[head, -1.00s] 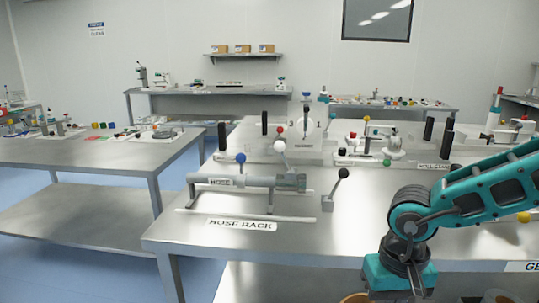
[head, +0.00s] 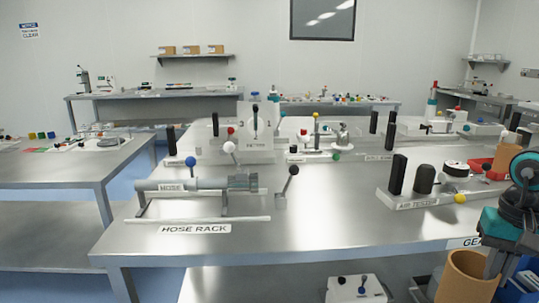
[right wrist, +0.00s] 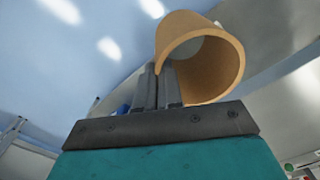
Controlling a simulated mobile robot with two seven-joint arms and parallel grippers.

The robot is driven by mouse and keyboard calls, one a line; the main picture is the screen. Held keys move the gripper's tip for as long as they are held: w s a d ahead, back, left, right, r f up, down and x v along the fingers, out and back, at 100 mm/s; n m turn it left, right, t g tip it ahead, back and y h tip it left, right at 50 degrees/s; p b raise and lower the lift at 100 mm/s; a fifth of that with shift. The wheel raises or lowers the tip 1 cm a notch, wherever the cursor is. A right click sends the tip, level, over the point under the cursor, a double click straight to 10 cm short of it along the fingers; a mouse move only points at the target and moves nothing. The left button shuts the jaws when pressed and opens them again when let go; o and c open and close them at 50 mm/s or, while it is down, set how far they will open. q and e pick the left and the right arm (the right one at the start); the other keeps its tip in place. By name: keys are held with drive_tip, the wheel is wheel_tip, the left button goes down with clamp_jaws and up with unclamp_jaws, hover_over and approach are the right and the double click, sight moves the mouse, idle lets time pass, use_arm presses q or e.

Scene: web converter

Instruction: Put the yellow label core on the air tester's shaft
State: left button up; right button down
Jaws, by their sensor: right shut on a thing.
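A tan-orange hollow tube (head: 464,278), which I take to be the yellow label core, is at the lower right of the head view, in front of the table edge. My right gripper (head: 493,264) is shut on its wall. In the right wrist view the tube (right wrist: 224,62) sits at the fingertips (right wrist: 162,82), its open end showing. The air tester (head: 412,203) stands on the table's right part, behind and above the tube, with black uprights, a white round part and a yellow knob. I cannot tell which part is its shaft. My left gripper is out of view.
A hose rack (head: 200,200) with a blue-knobbed hose and a black-knobbed lever stand at the table's left. A red tray (head: 482,168) lies right of the air tester. Bare tabletop (head: 330,215) lies between rack and tester. A white box (head: 356,290) is on the lower shelf.

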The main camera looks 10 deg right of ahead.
drive_tip(key=a+f, duration=0.7)
drive_tip(key=f, duration=0.1)
drive_tip(key=w+a+r+n, duration=0.1)
drive_tip(key=a+n, duration=0.1)
drive_tip(key=a, duration=0.4)
drive_tip(key=w+a+r+n+p, duration=0.1)
drive_tip(key=w+a+r+n, duration=0.1)
drive_tip(key=a, duration=0.5)
drive_tip(key=w+a+r+n, duration=0.1)
drive_tip(key=w+a+n, duration=0.1)
drive_tip(key=a, duration=0.4)
drive_tip(key=shift+a+r+n+p, duration=0.35)
drive_tip(key=shift+r+n+p, duration=0.05)
drive_tip(key=shift+n, duration=0.3)
drive_tip(key=shift+w, duration=0.1)
